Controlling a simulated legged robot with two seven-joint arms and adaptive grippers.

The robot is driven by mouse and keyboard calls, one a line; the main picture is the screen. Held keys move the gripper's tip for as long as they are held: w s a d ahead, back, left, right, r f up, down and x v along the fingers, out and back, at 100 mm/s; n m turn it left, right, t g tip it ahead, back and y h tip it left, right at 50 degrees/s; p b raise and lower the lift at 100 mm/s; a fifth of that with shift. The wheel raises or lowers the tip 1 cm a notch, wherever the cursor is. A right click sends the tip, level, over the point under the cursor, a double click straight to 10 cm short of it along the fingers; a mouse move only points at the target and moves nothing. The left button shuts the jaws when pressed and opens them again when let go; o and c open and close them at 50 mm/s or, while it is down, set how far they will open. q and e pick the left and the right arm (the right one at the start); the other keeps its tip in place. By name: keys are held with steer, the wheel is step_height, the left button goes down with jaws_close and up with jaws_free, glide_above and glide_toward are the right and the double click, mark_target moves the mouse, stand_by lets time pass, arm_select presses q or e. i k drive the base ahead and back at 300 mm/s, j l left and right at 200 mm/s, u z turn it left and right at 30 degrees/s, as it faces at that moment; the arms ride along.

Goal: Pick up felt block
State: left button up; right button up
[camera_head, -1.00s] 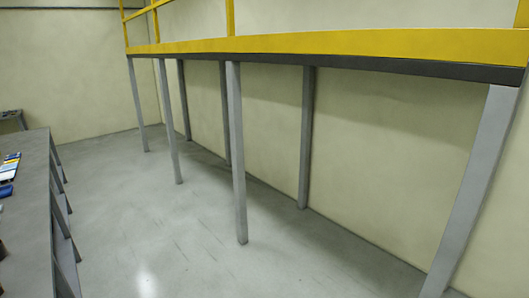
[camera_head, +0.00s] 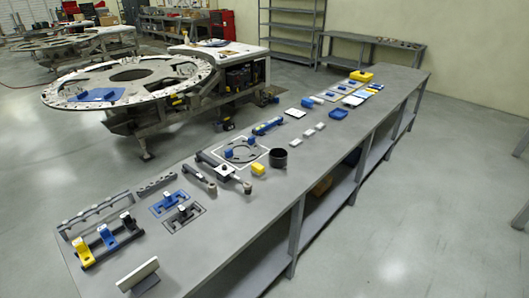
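I cannot tell for sure which item is the felt block. Several small pale blocks (camera_head: 309,133) lie on the long grey workbench (camera_head: 225,240), near its middle and right of a black cup (camera_head: 278,157). A flat white pad (camera_head: 295,113) lies a little beyond them. A pale slab (camera_head: 138,273) stands tilted at the near end of the bench. Neither of my grippers is in view.
Yellow, blue and black tools (camera_head: 108,240) sit in a rack at the bench's near left. A yellow block (camera_head: 258,169) lies near the cup. A large round turret plate (camera_head: 75,83) stands beyond the bench. Open floor (camera_head: 420,190) lies to the right.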

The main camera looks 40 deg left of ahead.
mark_target(259, 170)
steer(key=i+u, duration=0.25)
steer(key=i, duration=0.25)
steer(key=i+l+u, duration=0.2)
steer(key=i, duration=0.3)
steer(key=i+l+u, duration=0.1)
steer(key=i+u, duration=0.15)
steer(key=i, duration=0.25)
